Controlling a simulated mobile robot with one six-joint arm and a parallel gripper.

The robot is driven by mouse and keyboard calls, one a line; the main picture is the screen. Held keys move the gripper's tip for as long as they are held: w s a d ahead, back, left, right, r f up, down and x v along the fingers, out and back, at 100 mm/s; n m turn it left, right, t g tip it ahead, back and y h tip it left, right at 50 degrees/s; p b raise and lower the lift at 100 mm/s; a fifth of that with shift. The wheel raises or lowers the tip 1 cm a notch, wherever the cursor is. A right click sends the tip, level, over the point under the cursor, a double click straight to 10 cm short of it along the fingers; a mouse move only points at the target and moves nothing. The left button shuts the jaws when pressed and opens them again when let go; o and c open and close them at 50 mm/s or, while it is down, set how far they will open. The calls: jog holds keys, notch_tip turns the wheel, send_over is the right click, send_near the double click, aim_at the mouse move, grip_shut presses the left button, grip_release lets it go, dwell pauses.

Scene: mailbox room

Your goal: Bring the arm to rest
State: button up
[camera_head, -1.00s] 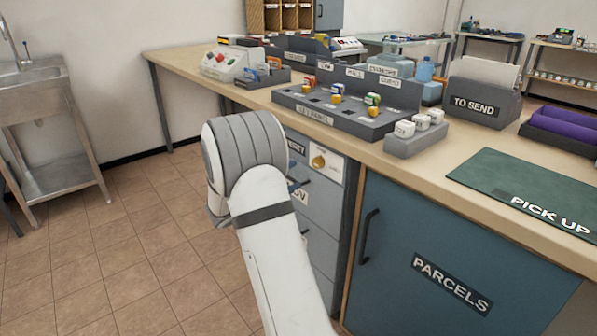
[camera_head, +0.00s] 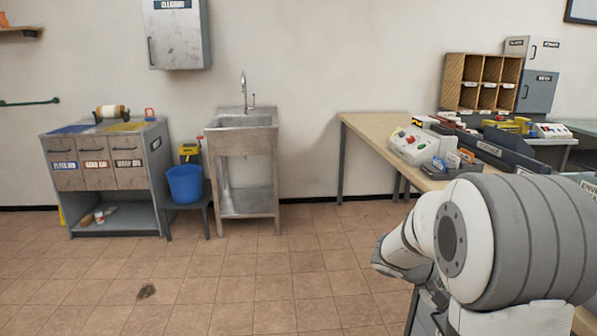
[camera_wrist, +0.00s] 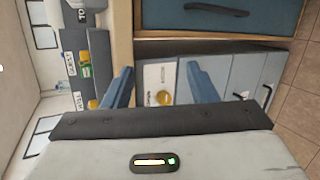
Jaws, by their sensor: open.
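My gripper (camera_wrist: 158,92) shows in the wrist view, with two blue fingers spread apart and nothing between them. Beyond the fingers is a cabinet front with a yellow knob (camera_wrist: 164,98) on a pale panel; the view is turned on its side. In the head view my arm fills the lower right, in front of the long counter (camera_head: 384,130). My gripper's fingers are hidden in the head view.
A steel sink (camera_head: 242,135) and a blue bucket (camera_head: 185,184) on a low stand are against the back wall. A bin unit (camera_head: 108,205) stands at the left. A dark spot (camera_head: 146,291) marks the tiled floor, which is otherwise open. Pigeonholes (camera_head: 480,83) stand at the back right.

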jog(key=s+a+r+t+y+p, duration=0.2)
jog(key=s+a+r+y+p, duration=0.4)
jog(key=a+r+p, duration=0.3)
jog(key=s+a+r+t+y+p, duration=0.2)
jog(key=s+a+r+y+p, duration=0.4)
jog(key=s+a+r+p, duration=0.3)
jog(key=a+r, duration=0.1)
jog(key=a, duration=0.3)
jog(key=shift+m+y, duration=0.4)
jog(key=shift+r, duration=0.1)
